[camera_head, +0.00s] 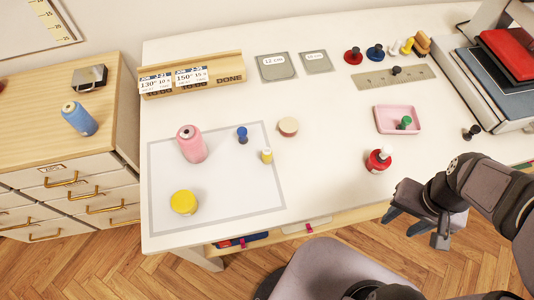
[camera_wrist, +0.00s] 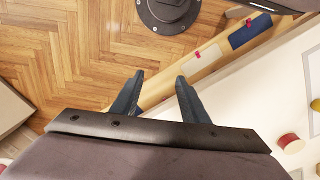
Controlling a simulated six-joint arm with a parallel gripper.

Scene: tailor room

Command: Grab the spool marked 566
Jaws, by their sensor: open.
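No number 566 is readable on any spool. A small blue-topped spool (camera_head: 242,135) and a small yellow spool (camera_head: 266,156) stand there too. A red spool with a white top (camera_head: 378,160) stands toward the table's right side. A green spool (camera_head: 405,122) is in the pink tray (camera_head: 385,127). My gripper (camera_wrist: 160,76) is open and empty over the floor by the table's front edge.
A cork-coloured disc (camera_head: 288,127) is at mid-table. A ruler (camera_head: 395,77) lies at right, near a press (camera_head: 495,85). Mid-table is mostly clear.

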